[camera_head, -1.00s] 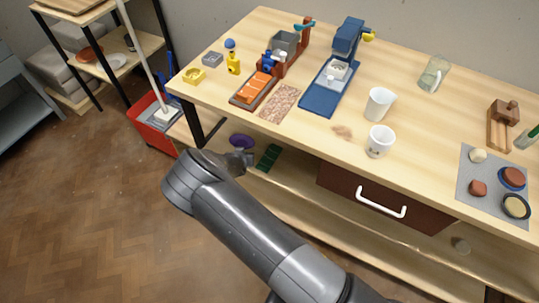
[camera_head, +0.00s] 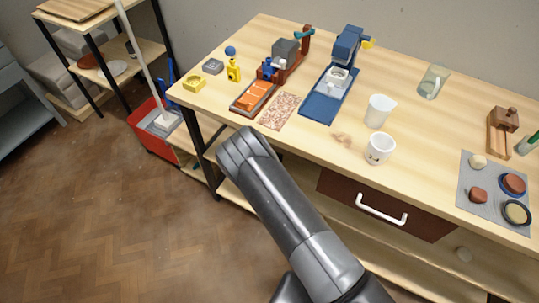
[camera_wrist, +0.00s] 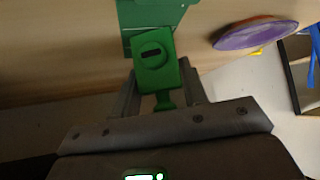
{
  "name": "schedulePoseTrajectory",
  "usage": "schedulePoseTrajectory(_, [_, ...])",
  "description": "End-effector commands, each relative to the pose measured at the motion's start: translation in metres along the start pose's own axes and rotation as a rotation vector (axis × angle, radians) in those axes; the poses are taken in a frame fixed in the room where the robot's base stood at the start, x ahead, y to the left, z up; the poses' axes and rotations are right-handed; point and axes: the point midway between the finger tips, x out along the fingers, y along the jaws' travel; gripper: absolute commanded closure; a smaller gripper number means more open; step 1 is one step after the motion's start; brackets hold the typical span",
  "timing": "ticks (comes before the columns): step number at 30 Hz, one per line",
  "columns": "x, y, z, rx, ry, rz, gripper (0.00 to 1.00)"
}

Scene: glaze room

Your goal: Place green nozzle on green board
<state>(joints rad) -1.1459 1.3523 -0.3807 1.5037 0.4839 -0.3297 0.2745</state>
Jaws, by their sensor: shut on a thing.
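In the wrist view my gripper (camera_wrist: 158,82) is shut on the green nozzle (camera_wrist: 168,62), a green block with a round, dark-slotted boss and a narrower green part below it. The green board (camera_wrist: 130,18) shows just beyond the nozzle at the top of the wrist view, on the wooden shelf. The nozzle overlaps the board's near edge in this view; I cannot tell whether they touch. In the head view my arm hides my gripper, the nozzle and the board.
A purple dish (camera_wrist: 257,36) lies right of the board on the lower shelf (camera_wrist: 60,75). The bench top (camera_head: 330,150) above carries a yellow nozzle (camera_head: 233,72), an orange-topped board (camera_head: 254,97), a blue press (camera_head: 335,80) and white cups. A red bucket (camera_head: 150,135) stands left.

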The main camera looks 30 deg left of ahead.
Motion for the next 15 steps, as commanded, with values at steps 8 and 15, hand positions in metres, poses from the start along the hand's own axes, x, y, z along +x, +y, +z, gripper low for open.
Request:
schedulePoseTrajectory(8, [0.0012,0.0000,0.0007,0.001,0.001,0.000,0.87])
schedulePoseTrajectory(15, [0.0021,0.0000,0.0017,0.001,0.001,0.000,0.47])
